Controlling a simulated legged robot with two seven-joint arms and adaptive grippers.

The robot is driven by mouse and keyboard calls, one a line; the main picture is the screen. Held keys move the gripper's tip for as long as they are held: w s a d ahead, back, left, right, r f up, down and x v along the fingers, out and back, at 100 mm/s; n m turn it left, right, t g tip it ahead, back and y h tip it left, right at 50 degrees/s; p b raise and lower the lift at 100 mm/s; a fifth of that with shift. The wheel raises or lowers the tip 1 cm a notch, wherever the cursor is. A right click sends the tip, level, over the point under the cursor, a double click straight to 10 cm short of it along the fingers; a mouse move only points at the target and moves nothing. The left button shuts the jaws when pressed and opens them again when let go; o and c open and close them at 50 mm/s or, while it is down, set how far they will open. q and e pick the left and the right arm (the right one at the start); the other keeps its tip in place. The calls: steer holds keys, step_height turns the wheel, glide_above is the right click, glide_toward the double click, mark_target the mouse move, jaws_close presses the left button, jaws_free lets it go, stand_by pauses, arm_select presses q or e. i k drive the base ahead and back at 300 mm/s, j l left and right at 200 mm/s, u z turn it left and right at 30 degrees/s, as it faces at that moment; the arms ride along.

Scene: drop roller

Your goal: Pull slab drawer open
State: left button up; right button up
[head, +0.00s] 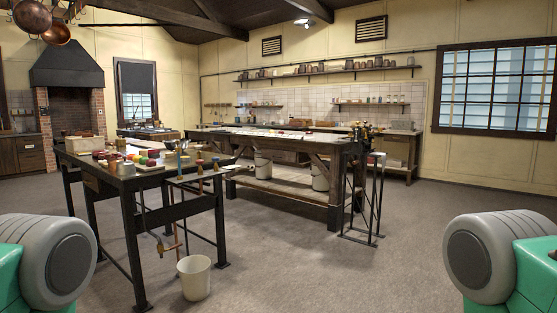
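I see no drawer that I can tell for sure as the slab drawer. A dark-framed work table (175,211) stands at the left front, and a small panel that may be a drawer front (91,183) shows under its top at the left end. A long, heavy wooden table (336,160) with a lower shelf stands in the middle, and any drawer in it is too small or dark to make out. Neither gripper shows; only rounded grey and green parts of my own arms appear at the lower left and right corners.
A white bucket (195,277) stands on the floor by the near table. A thin metal stand (365,205) is at the long table's right end. Bottles and colored items crowd the near tabletop. The carpet (330,270) in front and to the right is clear.

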mark_target(291, 158)
steer(key=i+u, duration=0.1)
steer(key=i, duration=1.25)
steer(key=i+z, duration=0.25)
steer(key=i, duration=0.35)
steer(key=i+z, duration=0.25)
steer(key=i, duration=0.3)
steer(key=i+j+z, duration=0.25)
steer(key=i, duration=0.35)
steer(key=i+j+z, duration=0.2)
steer(key=i, duration=0.35)
steer(key=i+u, duration=0.1)
steer(key=i, duration=0.35)
steer(key=i+l+u, duration=0.1)
steer(key=i, duration=0.3)
steer(key=i+l+u, duration=0.15)
steer(key=i, duration=0.3)
steer(key=i+l+u, duration=0.1)
steer(key=i, duration=0.3)
steer(key=i+j+u, duration=0.25)
steer(key=i, duration=0.7)
steer(key=i+u, duration=0.3)
steer(key=i, duration=0.65)
